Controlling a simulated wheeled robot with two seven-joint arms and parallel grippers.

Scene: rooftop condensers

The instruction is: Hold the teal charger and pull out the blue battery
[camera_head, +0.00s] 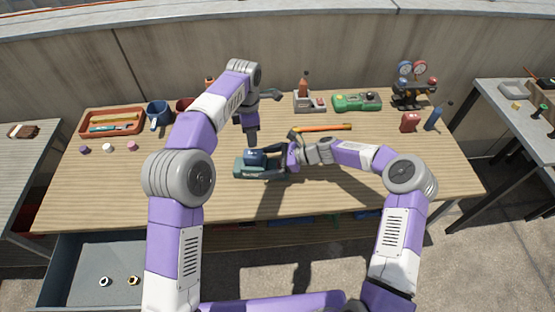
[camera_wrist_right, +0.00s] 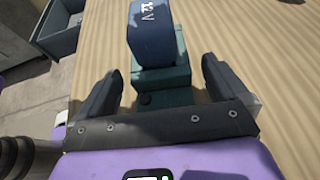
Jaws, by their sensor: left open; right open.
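The teal charger (camera_head: 259,171) lies on the workbench near its middle. The blue battery (camera_head: 255,157) sits in the top of the charger. My left gripper (camera_head: 252,143) points down just above the battery with its jaws open; its exact gap to the battery is hard to tell. My right gripper (camera_head: 288,157) is at the charger's right end. In the right wrist view the open fingers of my right gripper (camera_wrist_right: 157,90) stand on both sides of the charger (camera_wrist_right: 165,90). The battery (camera_wrist_right: 155,35) rises from the charger there, with "12 V" on it.
On the workbench (camera_head: 340,195), an orange-handled tool (camera_head: 322,127) lies behind my right gripper. A tray of tools (camera_head: 112,121), a blue mug (camera_head: 158,113), a green device (camera_head: 357,102) and a gauge set (camera_head: 413,85) stand along the back. An open drawer (camera_head: 75,265) is at front left. The bench's front right is clear.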

